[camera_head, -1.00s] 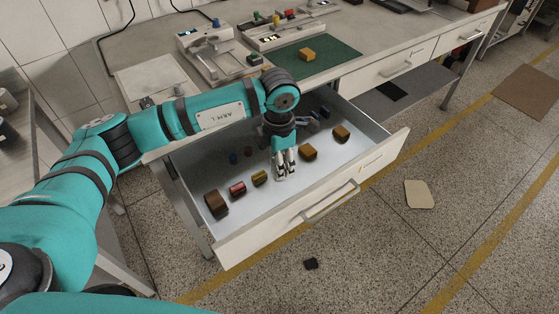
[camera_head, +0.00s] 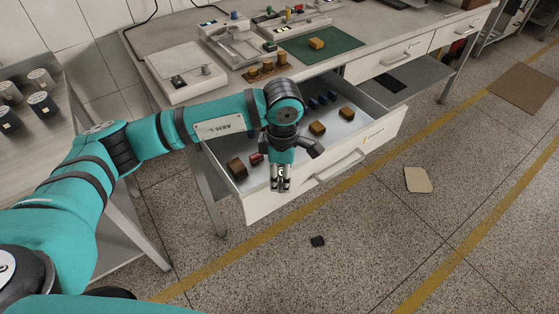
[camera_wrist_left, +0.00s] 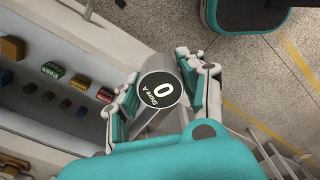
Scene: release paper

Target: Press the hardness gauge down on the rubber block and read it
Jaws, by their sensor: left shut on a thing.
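My left gripper (camera_head: 280,186) hangs low at the front panel of the open drawer. In the left wrist view, its fingers (camera_wrist_left: 160,98) are shut on the sides of a grey cylindrical hardness gauge (camera_wrist_left: 146,121), whose black dial reads "0" and "Shore A". The gauge is hard to make out in the head view. A brown block (camera_head: 316,43) lies on the green mat on the bench. Other brown blocks (camera_head: 317,128) lie in the drawer. I cannot tell which block is the rubber one. My right gripper is not in view.
The drawer (camera_head: 352,168) stands out from the bench, with red and blue pieces inside. Brass-coloured cylinders (camera_head: 267,67) stand at the bench edge. A small black block (camera_head: 317,241) lies on the floor.

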